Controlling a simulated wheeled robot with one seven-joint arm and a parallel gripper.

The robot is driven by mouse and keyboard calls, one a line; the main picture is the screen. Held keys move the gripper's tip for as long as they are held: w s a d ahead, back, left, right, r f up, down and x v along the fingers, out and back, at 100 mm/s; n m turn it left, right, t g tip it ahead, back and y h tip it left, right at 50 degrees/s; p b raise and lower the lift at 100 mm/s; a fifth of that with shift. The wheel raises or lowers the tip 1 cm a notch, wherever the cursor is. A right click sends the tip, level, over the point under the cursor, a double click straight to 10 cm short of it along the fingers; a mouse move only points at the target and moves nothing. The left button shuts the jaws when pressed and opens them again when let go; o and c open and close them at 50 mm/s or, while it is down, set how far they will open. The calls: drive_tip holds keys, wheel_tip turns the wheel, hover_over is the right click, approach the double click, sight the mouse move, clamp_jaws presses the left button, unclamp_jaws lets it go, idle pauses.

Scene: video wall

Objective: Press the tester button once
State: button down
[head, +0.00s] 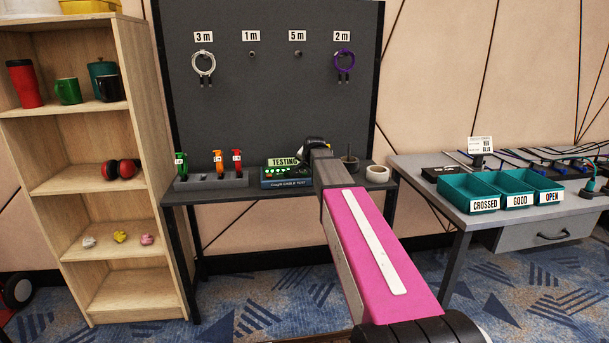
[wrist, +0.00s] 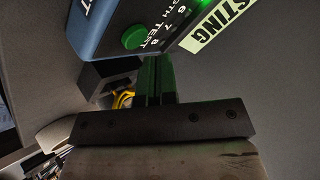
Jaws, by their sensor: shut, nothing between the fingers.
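The cable tester (head: 284,180) is a dark blue-green box on the dark bench against the pegboard. Its lit green display (head: 284,162) reads TESTING. In the wrist view the tester's body (wrist: 110,22) fills the upper left, with the display (wrist: 212,24) beside a glowing green light. The round green tester button (wrist: 135,37) shows next to the word TEST. My gripper (wrist: 157,62) is shut and empty, its fingertips close to the tester's edge just below the button. I cannot tell whether they touch it. In the head view my arm hides the fingertips.
Teal bins (head: 470,192) marked CROSSED, GOOD and OPEN sit on the right table. A wooden shelf (head: 100,120) stands at left.

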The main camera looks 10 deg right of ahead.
sight(306, 173)
drive_tip(key=shift+r, duration=0.1)
drive_tip(key=shift+r, duration=2.45)
